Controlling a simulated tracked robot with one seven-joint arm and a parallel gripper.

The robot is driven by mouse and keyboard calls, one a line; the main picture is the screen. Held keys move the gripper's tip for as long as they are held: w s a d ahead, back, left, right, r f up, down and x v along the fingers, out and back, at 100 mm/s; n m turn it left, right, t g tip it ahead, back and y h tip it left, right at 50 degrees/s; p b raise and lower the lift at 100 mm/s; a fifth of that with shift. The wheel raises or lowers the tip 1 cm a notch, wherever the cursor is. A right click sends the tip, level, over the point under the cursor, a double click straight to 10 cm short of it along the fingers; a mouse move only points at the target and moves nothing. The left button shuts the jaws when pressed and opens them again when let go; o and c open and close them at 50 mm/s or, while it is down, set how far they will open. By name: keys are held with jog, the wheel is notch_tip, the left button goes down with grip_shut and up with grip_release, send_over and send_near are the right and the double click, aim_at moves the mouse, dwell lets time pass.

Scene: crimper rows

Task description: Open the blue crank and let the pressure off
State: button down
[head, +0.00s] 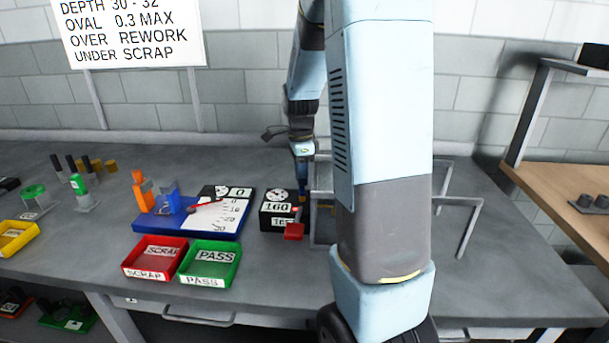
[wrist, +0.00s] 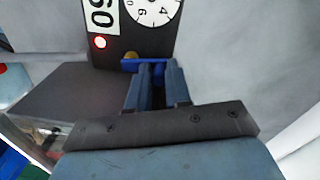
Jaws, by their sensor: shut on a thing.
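The blue crank (wrist: 130,62) is on the front of a black test box, beside a small brass fitting (wrist: 130,55). My gripper (wrist: 158,72) is shut on the crank, and its fingers hide part of it. The test box (head: 268,211) shows a round dial and a readout of 160 in the head view. A small red light (wrist: 99,43) is lit on the box in the wrist view. In the head view my gripper (head: 303,172) reaches down at the box's right side, where the crank is hard to make out.
Left of the box is a blue gauge stand (head: 150,222) with a white scale. Red SCRAP (head: 154,273) and green PASS (head: 208,280) trays lie in front. A grey metal frame (head: 468,230) stands to the right, partly behind my arm.

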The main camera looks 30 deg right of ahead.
jog(key=n, duration=0.1)
jog(key=a+n, duration=0.1)
jog(key=n, duration=0.1)
jog(key=shift+w+a+n, duration=0.1)
jog(key=shift+a+n, duration=0.1)
jog(key=shift+n, duration=0.1)
jog(key=n, duration=0.1)
jog(key=a+n, duration=0.1)
jog(key=shift+n, duration=0.4)
jog(key=n, duration=0.2)
jog(key=shift+a+n, duration=0.3)
jog(key=shift+a, duration=0.1)
jog(key=shift+s+a+n, duration=0.25)
jog(key=shift+n, duration=0.6)
jog(key=shift+s+a+n, duration=0.2)
jog(key=shift+a+n, duration=0.05)
jog(key=shift+n, duration=0.6)
jog(key=c, duration=1.1)
grip_release()
jog(key=shift+o, duration=0.2)
jog(key=shift+r, duration=0.1)
